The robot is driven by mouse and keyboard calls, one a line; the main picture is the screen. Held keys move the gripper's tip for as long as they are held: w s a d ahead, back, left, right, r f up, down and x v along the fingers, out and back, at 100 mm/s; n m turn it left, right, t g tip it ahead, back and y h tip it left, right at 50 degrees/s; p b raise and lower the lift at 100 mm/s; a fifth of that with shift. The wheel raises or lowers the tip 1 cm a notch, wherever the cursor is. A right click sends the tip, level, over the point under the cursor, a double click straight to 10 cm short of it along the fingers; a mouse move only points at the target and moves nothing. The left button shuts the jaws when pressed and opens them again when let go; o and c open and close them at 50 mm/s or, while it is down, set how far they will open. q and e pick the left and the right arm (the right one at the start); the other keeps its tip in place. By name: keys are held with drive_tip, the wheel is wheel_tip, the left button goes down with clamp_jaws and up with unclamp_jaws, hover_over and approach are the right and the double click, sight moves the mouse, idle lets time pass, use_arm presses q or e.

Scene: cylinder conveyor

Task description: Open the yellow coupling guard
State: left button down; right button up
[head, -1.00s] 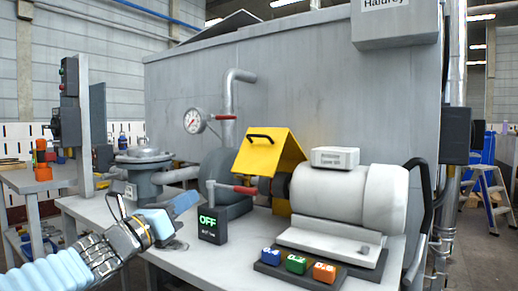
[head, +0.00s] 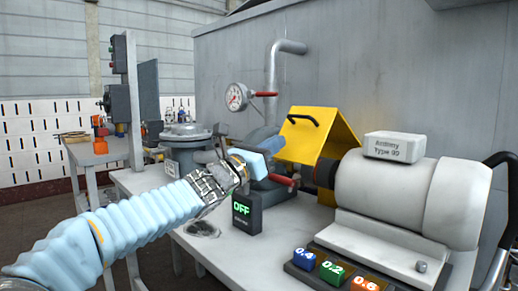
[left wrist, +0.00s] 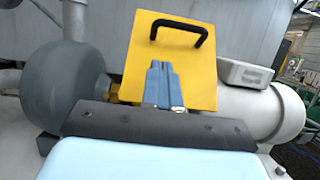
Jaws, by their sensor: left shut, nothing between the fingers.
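The yellow coupling guard (head: 314,137) sits between the grey pump and the white motor in the head view, with a black handle (head: 304,119) on its sloping face. In the left wrist view the guard (left wrist: 185,75) fills the middle, with its handle (left wrist: 180,28) near the top edge. My left gripper (head: 282,147) is shut and empty. Its blue fingertips (left wrist: 160,68) point at the guard's face, below the handle, in the left wrist view. I cannot tell whether they touch the guard. My right gripper is not in view.
The white motor (head: 395,195) stands right of the guard and the grey pump (head: 260,140) left of it. A red-handled lever (head: 282,180) and a box reading OFF (head: 243,212) are close to my left gripper. Coloured number blocks (head: 333,271) lie in front.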

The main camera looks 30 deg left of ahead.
use_arm(q)
drive_tip(key=r, duration=0.1)
drive_tip(key=w+r+p, duration=0.1)
drive_tip(key=w+d+r+p, duration=0.1)
drive_tip(key=r, duration=0.1)
drive_tip(key=shift+w, duration=0.25)
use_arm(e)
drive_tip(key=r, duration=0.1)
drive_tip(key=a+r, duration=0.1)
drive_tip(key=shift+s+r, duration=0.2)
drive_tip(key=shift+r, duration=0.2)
